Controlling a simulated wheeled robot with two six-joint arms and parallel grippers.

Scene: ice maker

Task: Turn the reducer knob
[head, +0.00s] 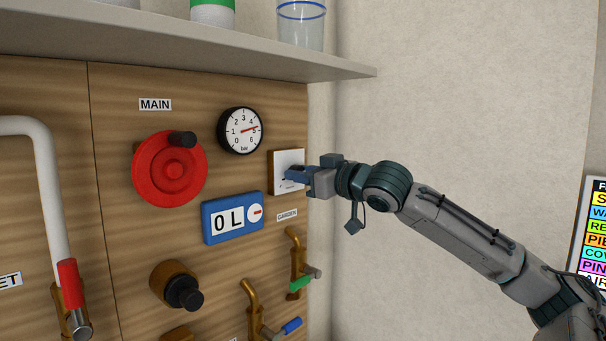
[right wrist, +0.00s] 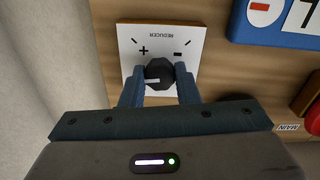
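The reducer knob (right wrist: 159,72) is a small dark round knob with a light pointer mark, on a white plate (right wrist: 126,39) lettered REDUCER with plus and minus signs, in the right wrist view. In the head view the plate (head: 289,160) is on the wooden panel near its right edge, and the knob is hidden behind my fingers. My right gripper (right wrist: 160,76) has one blue finger on each side of the knob, close against it with no clear gap. It also shows in the head view (head: 290,176), reaching in from the right. My left gripper is not in view.
A gauge (head: 240,131) reading about 5 bar, a red MAIN wheel (head: 170,170) and a blue display (head: 232,217) are left of the plate. Brass taps (head: 297,262) sit below. A grey shelf (head: 200,45) overhangs the panel.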

